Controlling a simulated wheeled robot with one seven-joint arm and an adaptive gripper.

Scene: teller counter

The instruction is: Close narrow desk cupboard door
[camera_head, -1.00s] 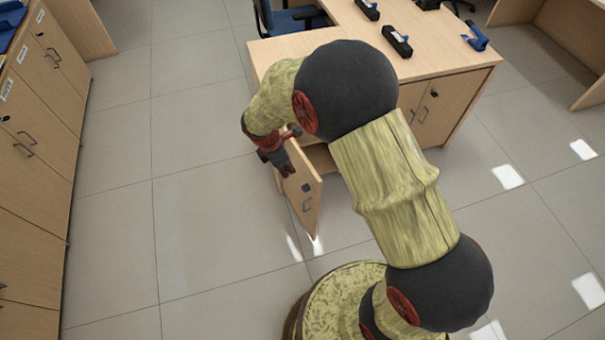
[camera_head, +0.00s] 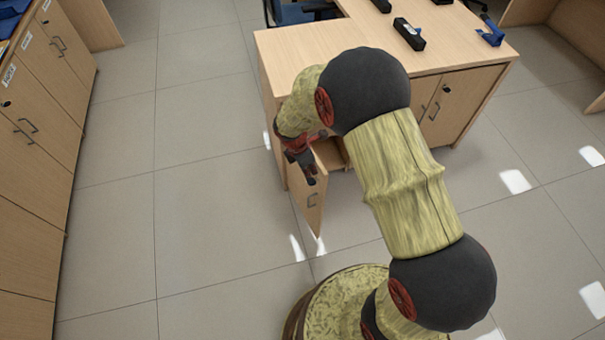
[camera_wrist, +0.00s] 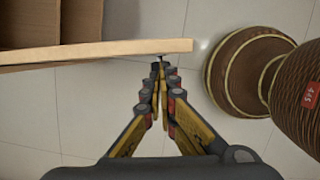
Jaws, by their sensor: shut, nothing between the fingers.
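The narrow desk cupboard door (camera_head: 312,208) stands open, swung out from the left end of the wooden desk's front. Its handle shows on its face, and my gripper hides its upper part. In the wrist view the door (camera_wrist: 100,52) is seen from above as a long wooden edge, with the open cupboard interior (camera_wrist: 30,22) behind it. My gripper (camera_head: 309,179) is shut and empty, beside the door's outer face. In the wrist view my fingertips (camera_wrist: 159,66) point at the door near its free end. I cannot tell whether they touch it.
The desk top (camera_head: 300,48) carries a black device (camera_head: 409,33) and a blue one (camera_head: 491,35). Closed double doors (camera_head: 445,105) are on the desk's right. Wooden cabinets (camera_head: 40,140) line the left side. Tiled floor (camera_head: 190,190) between is clear.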

